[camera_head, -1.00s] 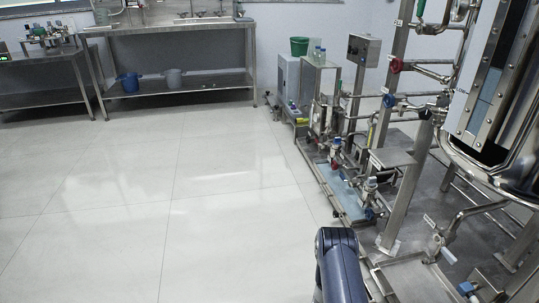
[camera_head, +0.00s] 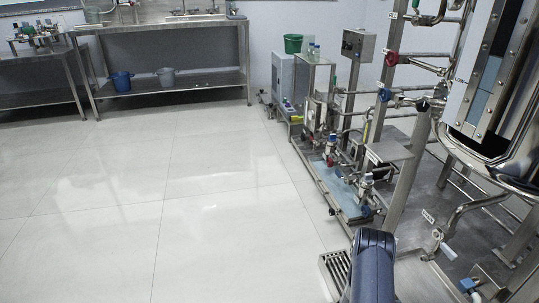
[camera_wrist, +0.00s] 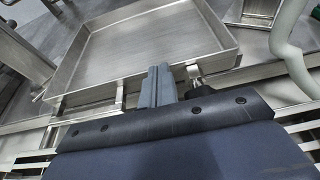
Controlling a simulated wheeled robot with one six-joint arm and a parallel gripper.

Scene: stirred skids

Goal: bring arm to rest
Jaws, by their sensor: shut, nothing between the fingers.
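My arm (camera_head: 371,268) shows as a dark blue-grey link at the bottom of the head view, right of centre, beside the steel skid. My gripper (camera_wrist: 157,72) shows in the wrist view. Its two grey fingers are shut together with nothing between them. In that view the fingers overlap the near edge of a shallow steel tray (camera_wrist: 140,45). I cannot tell whether they touch it. The gripper is not visible in the head view.
The steel skid (camera_head: 345,205) with pipes and valves fills the right side. A floor grate (camera_head: 335,272) lies beside my arm. A large steel vessel (camera_head: 470,150) stands at far right. A steel bench (camera_head: 170,85) with two buckets below is at the back. The left floor is clear.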

